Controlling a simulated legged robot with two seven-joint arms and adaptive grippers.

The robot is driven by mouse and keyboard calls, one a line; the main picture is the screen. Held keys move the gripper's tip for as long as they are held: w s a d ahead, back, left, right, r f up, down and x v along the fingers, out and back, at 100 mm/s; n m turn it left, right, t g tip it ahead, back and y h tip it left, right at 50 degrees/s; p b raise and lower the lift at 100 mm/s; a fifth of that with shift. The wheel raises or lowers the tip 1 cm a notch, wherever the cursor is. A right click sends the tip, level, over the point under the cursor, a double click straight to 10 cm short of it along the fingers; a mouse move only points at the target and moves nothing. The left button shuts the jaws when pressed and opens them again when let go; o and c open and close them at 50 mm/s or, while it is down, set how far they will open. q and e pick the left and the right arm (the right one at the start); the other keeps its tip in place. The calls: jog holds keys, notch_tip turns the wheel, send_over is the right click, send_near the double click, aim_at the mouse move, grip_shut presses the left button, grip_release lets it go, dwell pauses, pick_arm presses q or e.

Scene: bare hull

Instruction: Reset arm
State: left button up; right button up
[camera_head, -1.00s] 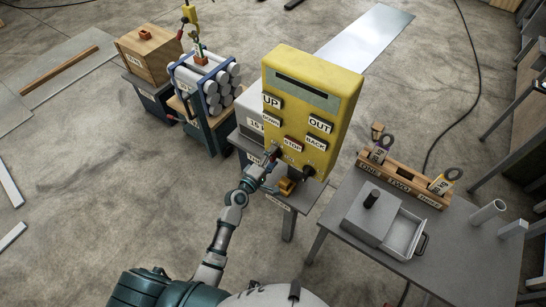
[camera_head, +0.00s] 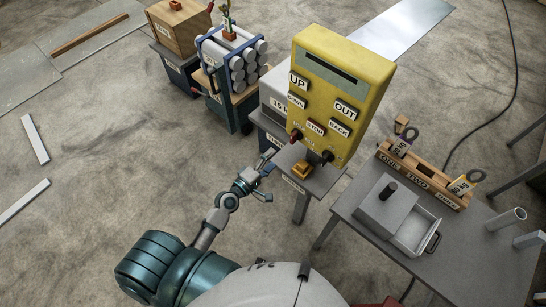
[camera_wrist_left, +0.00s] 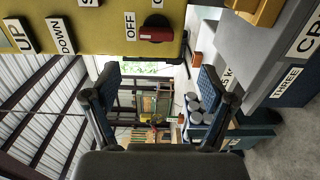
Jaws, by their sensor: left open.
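My left gripper (camera_head: 267,176) is open and empty. It hangs in front of and to the left of the yellow control panel (camera_head: 345,75), apart from it. In the left wrist view the two fingers (camera_wrist_left: 160,85) are spread wide with nothing between them. In the head view the panel carries UP, DOWN, OUT, STOP and BACK labels. My right gripper is not in view.
A grey table (camera_head: 455,273) at right bears a box with an open drawer (camera_head: 415,230) and a wooden tag rack (camera_head: 428,177). A cart with grey cylinders (camera_head: 232,62) and a wooden crate (camera_head: 180,25) stand behind left. Floor at left is mostly clear.

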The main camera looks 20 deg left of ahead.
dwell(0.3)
pick_arm(q)
jog(key=s+a+f+m+g+y+b, duration=0.1)
jog(key=s+f+m+g+y, duration=0.25)
jog(key=f, duration=1.45)
jog(key=s+a+f+m+g+b, duration=0.1)
jog(key=s+f+m+g, duration=0.4)
jog(key=f, duration=1.3)
jog(key=s+f+m+g+y, duration=0.1)
jog(key=s+f+m+g, duration=0.1)
jog(key=s+f, duration=0.5)
jog(key=s+a+f+m+g+b, duration=0.1)
jog(key=s+f+m+g, duration=0.2)
jog(key=s+f, duration=0.4)
jog(key=s+a+f+m+g+y, duration=0.1)
jog(key=s+f, duration=0.6)
jog(key=s, duration=1.3)
jog(key=shift+a+f+m+g+y, duration=0.2)
jog(key=shift+m+g+y, duration=0.15)
jog(key=shift+m+g, duration=0.55)
